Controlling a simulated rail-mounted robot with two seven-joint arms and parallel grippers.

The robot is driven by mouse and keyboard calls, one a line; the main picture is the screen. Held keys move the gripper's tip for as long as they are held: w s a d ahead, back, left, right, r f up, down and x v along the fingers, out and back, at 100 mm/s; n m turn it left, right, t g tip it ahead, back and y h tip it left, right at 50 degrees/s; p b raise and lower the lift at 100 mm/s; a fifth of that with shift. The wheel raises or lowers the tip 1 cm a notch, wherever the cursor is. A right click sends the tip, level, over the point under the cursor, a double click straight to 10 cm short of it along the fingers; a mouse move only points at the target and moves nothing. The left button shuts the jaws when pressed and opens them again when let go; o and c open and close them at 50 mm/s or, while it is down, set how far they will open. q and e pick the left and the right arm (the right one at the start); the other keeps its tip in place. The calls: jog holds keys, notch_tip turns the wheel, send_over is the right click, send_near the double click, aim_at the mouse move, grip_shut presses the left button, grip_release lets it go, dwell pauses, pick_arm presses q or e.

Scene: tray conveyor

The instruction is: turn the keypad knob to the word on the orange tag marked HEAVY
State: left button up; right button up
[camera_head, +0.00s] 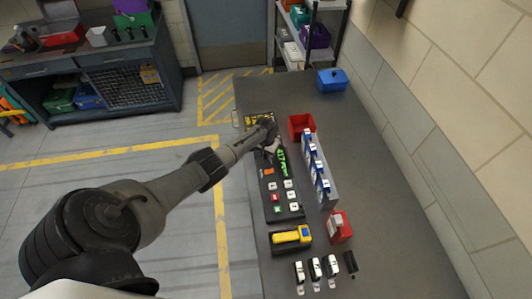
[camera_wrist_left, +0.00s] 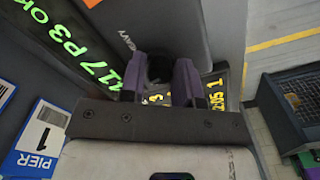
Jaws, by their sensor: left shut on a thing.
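The black keypad panel (camera_head: 267,206) lies on the grey table, with green lettering and several white, red and green keys. My left gripper (camera_head: 268,132) is at the panel's far end. In the wrist view, my left gripper's two purple-grey fingers (camera_wrist_left: 158,82) stand on either side of a dark round knob (camera_wrist_left: 160,66), shut on it. The fingers and the gripper body hide most of the knob and its pointer. Yellow marks show behind the fingers, partly hidden. A small orange patch (camera_head: 269,171) shows on the panel, its words too small to read. My right gripper is not in view.
A red bin (camera_head: 301,126) and a row of blue-and-white items (camera_head: 316,166) stand right of the panel. A yellow device (camera_head: 291,237) and a red box (camera_head: 339,228) are nearer. A blue box (camera_head: 332,80) is at the far end. The table's right side is clear.

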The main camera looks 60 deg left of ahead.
pick_arm(q)
jog(key=m, duration=0.5)
jog(key=shift+m, duration=0.3)
jog(key=m, duration=0.3)
jog(key=shift+m, duration=1.2)
jog(key=o, duration=0.9)
jog(key=shift+r, duration=0.1)
